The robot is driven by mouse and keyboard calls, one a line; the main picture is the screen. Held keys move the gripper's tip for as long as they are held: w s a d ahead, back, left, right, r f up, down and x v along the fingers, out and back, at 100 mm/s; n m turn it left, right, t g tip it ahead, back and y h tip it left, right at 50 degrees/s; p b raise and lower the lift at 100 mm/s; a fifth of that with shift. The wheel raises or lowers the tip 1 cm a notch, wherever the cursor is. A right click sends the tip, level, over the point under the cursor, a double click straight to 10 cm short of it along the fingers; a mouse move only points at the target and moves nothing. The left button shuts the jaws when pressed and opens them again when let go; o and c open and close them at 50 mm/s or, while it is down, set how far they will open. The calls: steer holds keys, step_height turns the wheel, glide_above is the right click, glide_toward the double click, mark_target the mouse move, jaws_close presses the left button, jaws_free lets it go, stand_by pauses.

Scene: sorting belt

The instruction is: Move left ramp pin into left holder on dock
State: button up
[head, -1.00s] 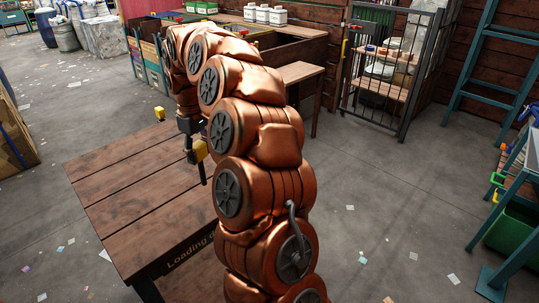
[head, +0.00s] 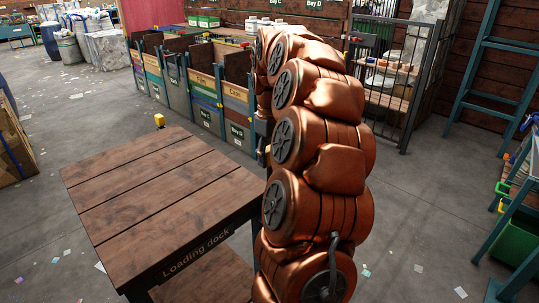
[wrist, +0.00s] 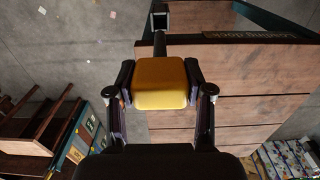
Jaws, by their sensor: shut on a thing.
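My gripper (wrist: 160,82) is shut on a yellow block-shaped head, which I take to be the left ramp pin (wrist: 160,84), seen large in the wrist view. A dark shaft extends from the pin's far side toward a small square dark fitting at the dock's edge, perhaps the holder (wrist: 160,9). I cannot tell whether the shaft touches it. The loading dock (head: 155,190) is a brown plank table, with its top at the right in the wrist view (wrist: 235,80). In the head view, my arm hides most of the gripper and pin beside the dock's right side.
Another yellow block (head: 159,120) stands at the dock's far corner. Labelled wooden bins (head: 205,95) stand behind the dock. A metal cage gate (head: 398,85) and a teal ladder (head: 492,75) are at the right. Open floor lies between them and my arm.

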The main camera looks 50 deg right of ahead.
mark_target(271, 172)
steer(key=shift+f+b, duration=0.7)
steer(key=shift+f, duration=2.15)
steer(key=shift+s+b, duration=0.1)
steer(key=shift+b, duration=0.35)
step_height(271, 172, down, 8)
steer(key=b, duration=0.4)
steer(key=shift+f, duration=0.2)
steer(key=o, duration=1.5)
steer(key=shift+r, duration=0.15)
step_height(271, 172, up, 10)
steer(key=shift+r, duration=0.9)
steer(key=shift+a, duration=0.1)
